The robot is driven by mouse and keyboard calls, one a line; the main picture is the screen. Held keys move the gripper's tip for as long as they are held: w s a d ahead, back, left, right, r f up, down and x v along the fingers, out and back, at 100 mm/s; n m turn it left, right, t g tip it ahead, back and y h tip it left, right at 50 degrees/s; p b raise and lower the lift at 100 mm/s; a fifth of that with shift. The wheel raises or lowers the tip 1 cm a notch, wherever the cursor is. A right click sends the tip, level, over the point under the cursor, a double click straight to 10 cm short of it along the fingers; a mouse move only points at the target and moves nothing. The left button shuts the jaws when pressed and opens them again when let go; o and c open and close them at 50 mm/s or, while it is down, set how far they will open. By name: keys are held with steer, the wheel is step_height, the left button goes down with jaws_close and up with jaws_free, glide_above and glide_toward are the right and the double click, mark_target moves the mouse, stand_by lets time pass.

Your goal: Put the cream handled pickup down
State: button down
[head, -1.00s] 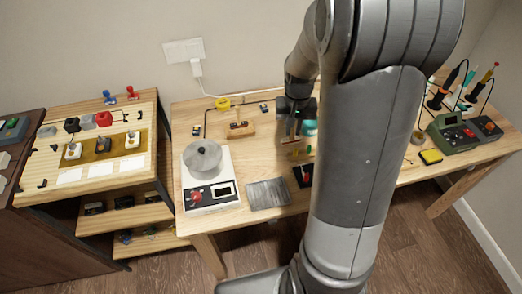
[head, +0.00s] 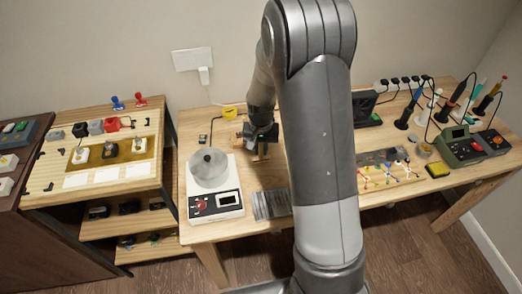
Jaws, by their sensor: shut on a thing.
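My gripper (head: 262,149) points down over the workbench, right of the scale's pan. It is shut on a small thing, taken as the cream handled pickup. That thing is mostly hidden by the fingers and too small for its colour or shape to be clear. A small wooden block (head: 241,137) stands on the bench just behind and left of my gripper, partly covered by it. I cannot tell whether the held thing touches the block or the bench.
A grey ribbed mat (head: 270,204) lies in front. A yellow tape roll (head: 229,112) is behind. Soldering tools and a green station (head: 456,143) fill the right. A stepped wooden shelf (head: 100,180) stands left.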

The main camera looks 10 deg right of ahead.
steer(key=shift+f, duration=0.6)
steer(key=shift+f, duration=0.1)
steer(key=c, duration=1.4)
jaws_free()
step_height(320, 180, up, 12)
steer(key=shift+r, duration=0.1)
steer(key=s+r+n+t, duration=0.1)
steer(key=s+r+t, duration=0.1)
steer(key=s+r, duration=0.4)
steer(key=s+d+r+n+t, duration=0.1)
steer(key=s+r, duration=0.4)
steer(key=s, duration=0.6)
steer(key=s+r+n+t, duration=0.1)
steer(key=s+r+t, duration=0.1)
steer(key=s+r, duration=0.4)
steer(key=shift+s+d+r+t, duration=0.15)
steer(key=shift+s, duration=0.5)
steer(key=shift+s+d+r+t, duration=0.1)
steer(key=shift+s+r+t, duration=0.05)
steer(key=shift+s, duration=0.45)
